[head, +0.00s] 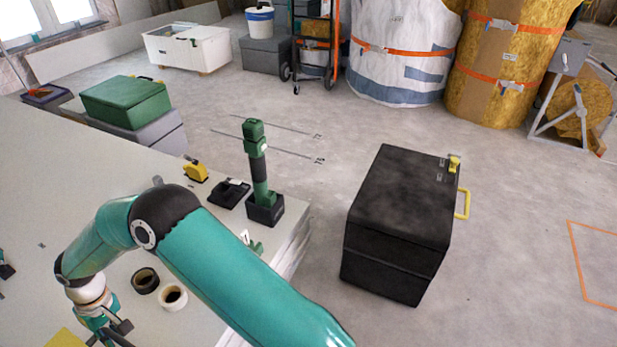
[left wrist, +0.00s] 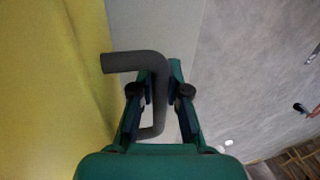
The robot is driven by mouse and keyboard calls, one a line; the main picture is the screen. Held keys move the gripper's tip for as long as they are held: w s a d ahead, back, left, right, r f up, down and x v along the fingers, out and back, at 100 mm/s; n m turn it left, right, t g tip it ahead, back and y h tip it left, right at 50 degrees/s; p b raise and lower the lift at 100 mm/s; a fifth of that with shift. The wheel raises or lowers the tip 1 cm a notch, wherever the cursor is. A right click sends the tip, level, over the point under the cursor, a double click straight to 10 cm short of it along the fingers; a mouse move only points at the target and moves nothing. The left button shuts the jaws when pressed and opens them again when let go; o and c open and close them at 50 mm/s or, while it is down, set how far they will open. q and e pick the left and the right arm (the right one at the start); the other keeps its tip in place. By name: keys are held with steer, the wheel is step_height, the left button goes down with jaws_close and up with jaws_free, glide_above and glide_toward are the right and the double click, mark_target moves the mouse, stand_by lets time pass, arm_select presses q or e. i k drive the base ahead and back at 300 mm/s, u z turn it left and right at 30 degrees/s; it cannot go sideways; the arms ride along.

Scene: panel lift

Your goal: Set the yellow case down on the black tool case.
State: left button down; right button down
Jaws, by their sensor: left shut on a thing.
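The yellow case (head: 64,339) shows only as a corner at the bottom left of the head view; the rest is outside the frame. Its yellow side (left wrist: 50,90) fills the left of the left wrist view. My left gripper (left wrist: 160,92) is shut on its dark grey bent handle (left wrist: 134,62), with a finger on each side. In the head view my left gripper (head: 106,328) is partly cut off by the bottom edge. The black tool case (head: 398,205) stands on the floor right of centre, lid closed, top clear. My right gripper is not in view.
A white table (head: 60,165) lies on the left. It carries a green tool in a black holder (head: 265,208), a yellow tape measure (head: 195,171) and tape rolls (head: 172,298). A yellow bracket (head: 463,204) projects from the black case's right side. Floor around that case is clear.

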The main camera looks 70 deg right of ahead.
mark_target(402, 186)
steer(key=k, duration=1.6)
steer(key=u, duration=1.05)
steer(key=i, duration=0.2)
steer(key=z, duration=2.5)
steer(key=i, duration=0.25)
steer(key=z, duration=1.9)
